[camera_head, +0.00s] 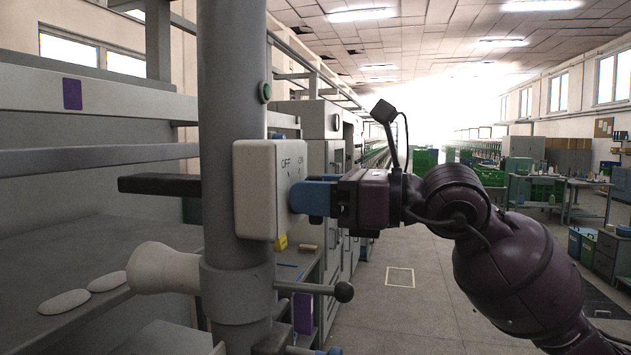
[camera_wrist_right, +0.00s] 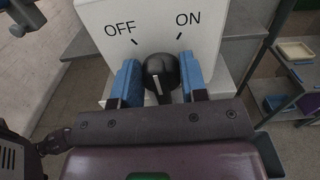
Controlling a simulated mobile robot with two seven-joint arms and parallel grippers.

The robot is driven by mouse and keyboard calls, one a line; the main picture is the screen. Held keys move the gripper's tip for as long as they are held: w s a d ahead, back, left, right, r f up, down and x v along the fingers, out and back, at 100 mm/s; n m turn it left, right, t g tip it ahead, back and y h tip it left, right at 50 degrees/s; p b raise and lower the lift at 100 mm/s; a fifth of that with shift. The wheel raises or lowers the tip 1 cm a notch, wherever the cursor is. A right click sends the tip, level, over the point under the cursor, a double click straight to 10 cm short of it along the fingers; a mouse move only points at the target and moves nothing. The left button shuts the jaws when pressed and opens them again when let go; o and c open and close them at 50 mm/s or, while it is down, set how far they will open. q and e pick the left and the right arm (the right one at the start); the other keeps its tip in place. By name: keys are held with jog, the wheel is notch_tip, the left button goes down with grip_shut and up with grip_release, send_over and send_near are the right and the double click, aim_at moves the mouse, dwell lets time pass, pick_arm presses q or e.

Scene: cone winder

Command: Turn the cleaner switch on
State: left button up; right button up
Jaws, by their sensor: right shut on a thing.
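The cleaner switch is a white box (camera_head: 268,190) on a grey column, marked OFF and ON on its face. In the right wrist view the box face (camera_wrist_right: 152,28) shows OFF at left and ON at right, each with a short tick. The black round knob (camera_wrist_right: 160,72) sits below the labels. It has a pale line on it; I cannot tell which tick it is set to. My right gripper (camera_head: 312,198) reaches the face from the right. Its blue fingers (camera_wrist_right: 161,82) are shut on the knob from both sides. The knob is hidden in the head view. My left gripper is not in view.
The grey column (camera_head: 233,90) carries the box, with a ball-ended lever (camera_head: 343,291) below it. A pale cone (camera_head: 165,268) sticks out at left, near two pale discs (camera_head: 64,301) on a shelf. The aisle floor (camera_head: 425,320) at right is open.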

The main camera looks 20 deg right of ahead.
jog(key=m+p, duration=0.3)
jog(key=m, duration=0.1)
jog(key=shift+w+d+m, duration=0.1)
jog(key=shift+w+m, duration=0.05)
jog(key=shift+m, duration=0.25)
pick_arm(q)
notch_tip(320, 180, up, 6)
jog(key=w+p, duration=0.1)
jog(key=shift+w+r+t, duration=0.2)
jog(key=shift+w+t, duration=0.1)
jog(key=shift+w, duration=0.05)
pick_arm(e)
jog(key=shift+m, duration=0.8)
jog(key=shift+f, duration=0.1)
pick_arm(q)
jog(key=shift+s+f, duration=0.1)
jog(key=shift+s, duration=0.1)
pick_arm(e)
jog(key=o, duration=0.8)
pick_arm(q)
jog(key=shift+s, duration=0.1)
pick_arm(e)
jog(key=shift+o, duration=0.2)
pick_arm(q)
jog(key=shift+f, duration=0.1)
pick_arm(e)
jog(key=shift+d, duration=0.1)
